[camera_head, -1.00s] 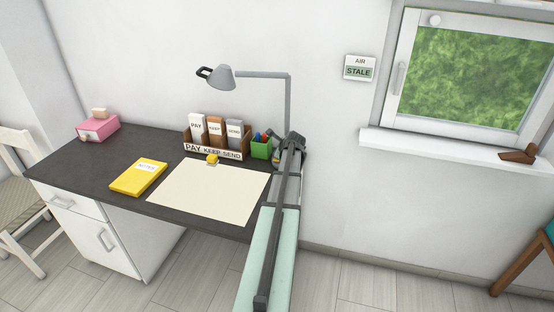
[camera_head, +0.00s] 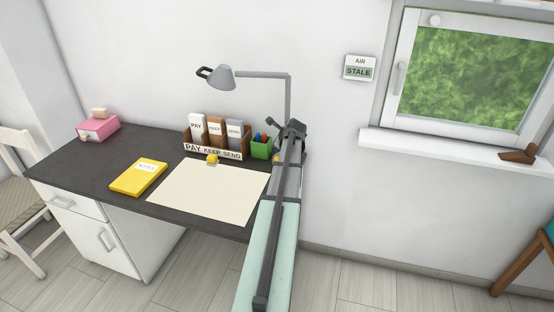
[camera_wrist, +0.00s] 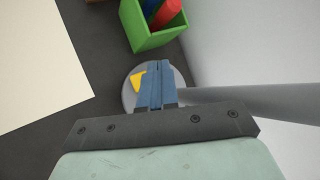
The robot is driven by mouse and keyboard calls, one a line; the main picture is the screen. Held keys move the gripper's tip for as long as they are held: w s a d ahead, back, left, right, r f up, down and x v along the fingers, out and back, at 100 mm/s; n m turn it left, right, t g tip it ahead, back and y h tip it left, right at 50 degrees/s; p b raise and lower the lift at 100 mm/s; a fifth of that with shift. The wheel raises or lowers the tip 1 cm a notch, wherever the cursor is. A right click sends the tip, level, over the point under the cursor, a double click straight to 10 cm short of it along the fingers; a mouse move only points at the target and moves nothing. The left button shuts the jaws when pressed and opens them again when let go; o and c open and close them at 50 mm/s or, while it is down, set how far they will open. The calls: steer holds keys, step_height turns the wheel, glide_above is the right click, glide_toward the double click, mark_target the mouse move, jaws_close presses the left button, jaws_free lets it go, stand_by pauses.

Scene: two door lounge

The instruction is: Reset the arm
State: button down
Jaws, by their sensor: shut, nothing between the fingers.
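My gripper (camera_wrist: 154,84) has blue fingers, pressed together with nothing between them. In the wrist view it hangs over a grey round base (camera_wrist: 130,98) from which a grey post runs right. A small yellow piece (camera_wrist: 138,80) shows beside the fingers on that base; I cannot tell whether they touch it. In the head view my arm rises along the desk's right end, and its fingers cannot be made out. The grey desk lamp (camera_head: 222,78) stands behind my arm, its base mostly hidden.
The dark desk (camera_head: 95,152) holds a green pen cup (camera_head: 262,150), a PAY/KEEP/SEND sorter (camera_head: 216,152), a cream pad (camera_head: 208,192), a yellow notebook (camera_head: 138,178) and a pink box (camera_head: 97,128). A window (camera_head: 470,75) and an AIR STALE sign (camera_head: 359,68) are right.

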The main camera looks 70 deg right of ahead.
steer(key=shift+r, duration=0.45)
